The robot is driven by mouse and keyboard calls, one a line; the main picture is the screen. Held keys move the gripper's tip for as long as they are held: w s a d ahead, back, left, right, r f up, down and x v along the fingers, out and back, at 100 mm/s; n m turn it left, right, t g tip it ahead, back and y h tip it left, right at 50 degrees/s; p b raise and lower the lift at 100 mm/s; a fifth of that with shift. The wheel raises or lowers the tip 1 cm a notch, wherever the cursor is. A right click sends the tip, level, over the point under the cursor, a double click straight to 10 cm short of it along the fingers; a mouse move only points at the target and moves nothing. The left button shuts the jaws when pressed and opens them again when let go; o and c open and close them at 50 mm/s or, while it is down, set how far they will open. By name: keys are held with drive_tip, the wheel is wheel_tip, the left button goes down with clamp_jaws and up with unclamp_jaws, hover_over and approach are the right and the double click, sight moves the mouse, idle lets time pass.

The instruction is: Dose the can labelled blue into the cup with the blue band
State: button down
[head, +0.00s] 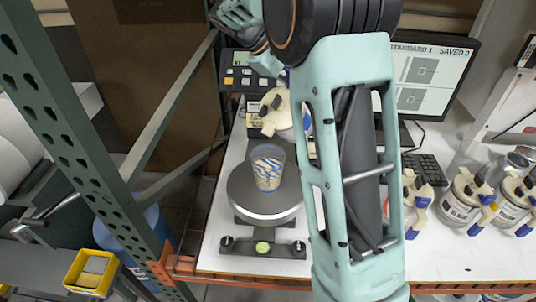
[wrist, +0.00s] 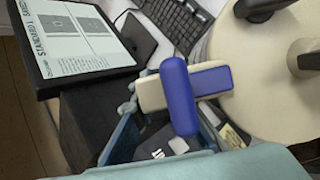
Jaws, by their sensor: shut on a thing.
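A clear cup (head: 268,168) with blue and cream streaks stands upright on the round scale plate. Whether the blue marks include a band is unclear. A can with a cream lid (head: 283,112) and blue part is held at the end of my arm, above and behind the cup. Its lid (wrist: 265,75) fills the right of the wrist view, with a blue lever (wrist: 180,95) beside it. My gripper is shut on this can; its fingertips are mostly hidden. The can's label is not readable. No stream into the cup is visible.
The scale (head: 262,208) stands on the white bench. A monitor (head: 432,75), keyboard (head: 425,168) and keypad display (head: 240,78) are behind. Several lidded cans (head: 460,205) stand to the right. A green rack post (head: 75,130) rises at left.

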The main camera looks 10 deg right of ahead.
drive_tip(key=shift+r, duration=0.15)
drive_tip(key=shift+w+d+f, duration=0.1)
drive_tip(key=shift+d+f, duration=0.1)
drive_tip(key=shift+f, duration=0.05)
wheel_tip(320, 180, down, 8)
drive_tip(key=w+d+g+y, duration=0.2)
drive_tip(key=w+d+y, duration=0.1)
drive_tip(key=shift+w+d+r+n+g+y, duration=0.15)
drive_tip(key=shift+r+n+g+y, duration=0.1)
drive_tip(key=shift+r+g+y, duration=0.25)
drive_tip(key=shift+w+d+r+n+g+y, duration=0.1)
drive_tip(key=shift+d+r+n+g+y, duration=0.15)
drive_tip(key=shift+r, duration=0.4)
drive_tip(key=shift+w+d+r+n+g+y, duration=0.15)
drive_tip(key=shift+r+n+g+y, duration=0.1)
drive_tip(key=shift+r+y, duration=0.3)
drive_tip(key=shift+r, duration=0.25)
drive_tip(key=shift+s, duration=0.1)
